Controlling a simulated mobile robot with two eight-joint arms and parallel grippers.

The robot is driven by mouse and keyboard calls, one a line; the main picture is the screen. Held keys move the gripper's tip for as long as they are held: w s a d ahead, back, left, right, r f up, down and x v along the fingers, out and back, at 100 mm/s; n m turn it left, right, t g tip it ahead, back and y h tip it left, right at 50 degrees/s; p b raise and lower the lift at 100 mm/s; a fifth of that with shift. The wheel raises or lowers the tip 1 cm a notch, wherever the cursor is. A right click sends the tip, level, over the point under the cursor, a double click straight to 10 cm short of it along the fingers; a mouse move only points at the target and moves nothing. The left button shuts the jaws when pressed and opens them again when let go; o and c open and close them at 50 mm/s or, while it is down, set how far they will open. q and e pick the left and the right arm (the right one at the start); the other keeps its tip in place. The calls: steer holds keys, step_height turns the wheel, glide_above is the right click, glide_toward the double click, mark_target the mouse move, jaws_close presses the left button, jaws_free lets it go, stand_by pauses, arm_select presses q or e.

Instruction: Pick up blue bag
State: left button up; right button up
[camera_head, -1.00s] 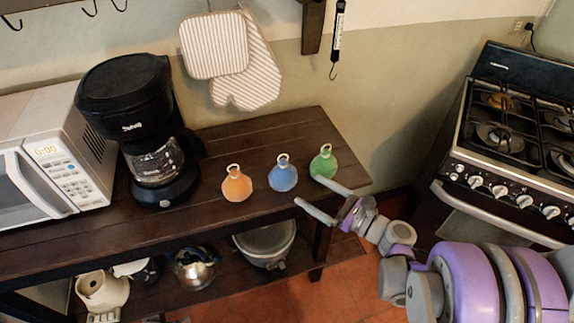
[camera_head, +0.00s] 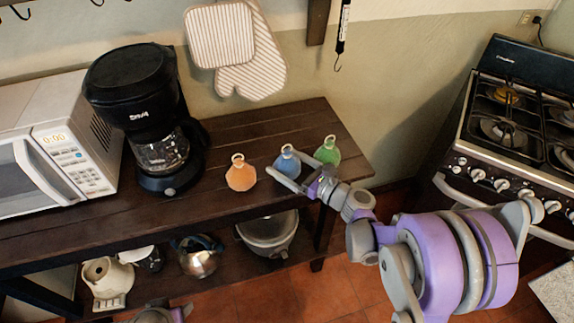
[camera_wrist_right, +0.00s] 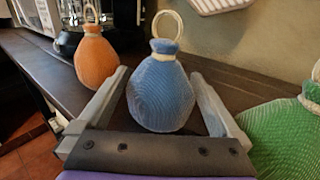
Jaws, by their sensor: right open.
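The blue bag (camera_head: 287,167), a small rounded pouch with a pale tie and a ring on top, stands upright on the dark wooden table. My right gripper (camera_head: 283,160) is open, with one finger on each side of the blue bag. In the right wrist view the blue bag (camera_wrist_right: 160,92) stands between the two open fingers of the right gripper (camera_wrist_right: 158,74), with a visible gap at its left side. A grey and purple part at the bottom edge of the head view seems to be my left arm; its fingers cannot be made out.
An orange bag (camera_head: 241,176) stands left of the blue one and a green bag (camera_head: 328,152) to its right, both close by. A coffee maker (camera_head: 140,115) and a microwave (camera_head: 60,145) stand further left. The stove (camera_head: 500,150) is at the right.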

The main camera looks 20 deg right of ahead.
steer(key=c, duration=1.4)
steer(key=shift+r, duration=0.1)
step_height(320, 180, up, 10)
steer(key=shift+f+p, duration=0.1)
steer(key=shift+p, duration=0.85)
